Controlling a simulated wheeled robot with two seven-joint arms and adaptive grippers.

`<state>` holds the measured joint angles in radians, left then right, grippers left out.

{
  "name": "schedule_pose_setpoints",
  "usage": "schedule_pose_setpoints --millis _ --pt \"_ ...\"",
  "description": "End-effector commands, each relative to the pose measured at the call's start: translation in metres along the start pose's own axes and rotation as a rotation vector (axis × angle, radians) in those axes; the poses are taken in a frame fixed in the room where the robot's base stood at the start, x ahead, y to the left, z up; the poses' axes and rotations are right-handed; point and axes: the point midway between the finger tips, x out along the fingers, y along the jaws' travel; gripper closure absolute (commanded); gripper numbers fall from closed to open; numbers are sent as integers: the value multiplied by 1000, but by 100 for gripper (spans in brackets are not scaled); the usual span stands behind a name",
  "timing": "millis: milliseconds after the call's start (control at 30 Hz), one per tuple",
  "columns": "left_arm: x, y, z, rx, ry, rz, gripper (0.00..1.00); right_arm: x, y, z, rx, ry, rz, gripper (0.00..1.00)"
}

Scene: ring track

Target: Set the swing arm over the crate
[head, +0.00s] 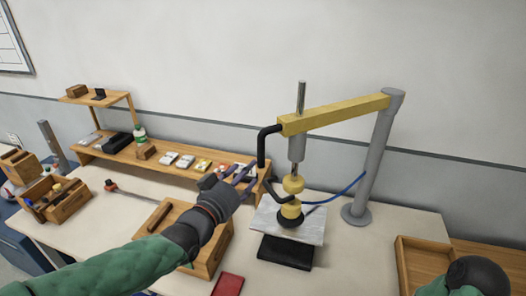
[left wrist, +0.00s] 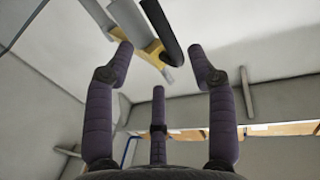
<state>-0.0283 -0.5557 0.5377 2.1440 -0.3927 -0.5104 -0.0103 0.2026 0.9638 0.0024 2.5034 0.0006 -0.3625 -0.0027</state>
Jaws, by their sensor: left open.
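The yellow swing arm (head: 335,113) reaches left from the top of a grey post (head: 375,160). Its black bent handle (head: 262,148) hangs at the left end; the handle also shows in the left wrist view (left wrist: 160,32). A grey rod with a yellow suction head (head: 292,185) hangs from the arm above a grey plate (head: 290,225). My left gripper (head: 245,175) is open and empty, close to the handle's left; contact cannot be told. An open wooden crate (head: 422,245) stands at the lower right. My right arm shows beside it, but its fingers are out of view.
A wooden box (head: 212,262) lies under my left forearm. A black block (head: 286,252) and a red item (head: 228,285) are at the front. A shelf (head: 165,155) with small items runs along the back left. A blue hose (head: 345,188) runs towards the post.

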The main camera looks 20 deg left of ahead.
Motion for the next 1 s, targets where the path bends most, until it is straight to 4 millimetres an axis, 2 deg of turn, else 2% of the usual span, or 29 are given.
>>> schedule_pose_setpoints --millis 400,600,800,1000 --pt "62 1 1 -2 -3 2 44 -5 -2 0 0 0 0 51" --pt "86 1 1 -1 -2 1 44 -6 -2 0 0 0 0 51" --pt "98 1 1 -2 -2 1 44 -7 -2 0 0 0 0 51" --pt "100 0 1 -2 -1 0 44 -7 -2 0 0 0 0 51"
